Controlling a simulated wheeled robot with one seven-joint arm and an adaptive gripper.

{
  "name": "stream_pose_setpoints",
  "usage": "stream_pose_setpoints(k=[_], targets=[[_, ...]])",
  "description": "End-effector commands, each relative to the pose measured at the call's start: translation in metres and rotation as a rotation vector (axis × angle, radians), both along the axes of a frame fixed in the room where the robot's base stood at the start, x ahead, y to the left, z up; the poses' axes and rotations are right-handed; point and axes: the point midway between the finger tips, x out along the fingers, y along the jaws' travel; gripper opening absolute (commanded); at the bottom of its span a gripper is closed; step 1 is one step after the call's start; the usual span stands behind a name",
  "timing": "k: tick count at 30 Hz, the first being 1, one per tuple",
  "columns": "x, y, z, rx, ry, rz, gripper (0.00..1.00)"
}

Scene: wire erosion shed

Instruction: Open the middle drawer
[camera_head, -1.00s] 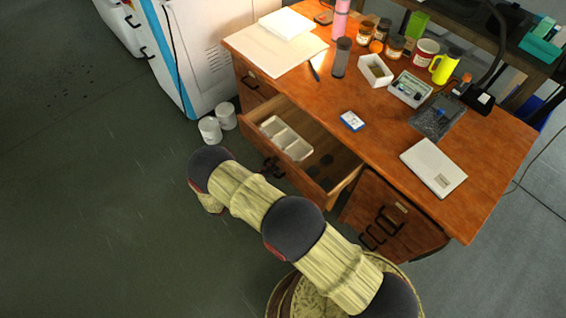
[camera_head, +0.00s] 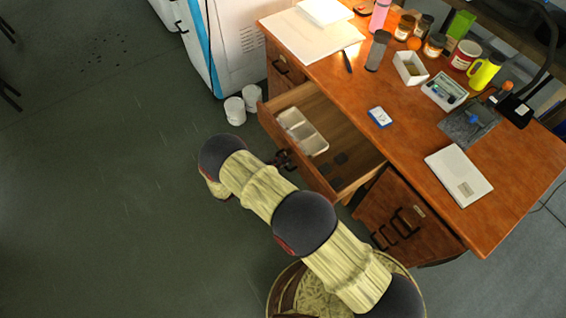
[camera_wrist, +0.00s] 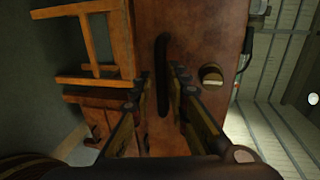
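The middle drawer (camera_head: 297,155) of the wooden desk stands open, pulled out toward my arm. Inside it are a pale divided tray (camera_head: 302,131) and dark flat pieces. In the wrist view its brown front (camera_wrist: 205,45) fills the middle, with a dark bar handle (camera_wrist: 162,60) across it. My gripper (camera_wrist: 164,84) is open, its two fingers on either side of the handle's near end. I cannot tell whether they touch it. In the head view the fingers are not clear; dark shapes at the drawer front may be handle or fingers.
The desk top (camera_head: 400,135) holds papers, jars, a yellow mug (camera_head: 484,71) and a white closed case (camera_head: 459,175). A right cabinet (camera_head: 405,215) with dark handles stands beside the drawer. Two white pots (camera_head: 235,111) stand on the floor by a white machine (camera_head: 235,45). The floor at left is clear.

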Motion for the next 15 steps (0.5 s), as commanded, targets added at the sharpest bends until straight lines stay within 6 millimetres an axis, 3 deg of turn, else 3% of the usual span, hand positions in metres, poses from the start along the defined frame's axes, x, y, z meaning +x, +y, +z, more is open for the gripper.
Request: stream_pose_setpoints(k=[3, 15], targets=[[0.0002, 0.0000, 0.0006, -0.001, -0.001, 0.000, 0.26], [-0.0034, 0.0058, 0.0027, -0.001, -0.002, 0.001, 0.26]])
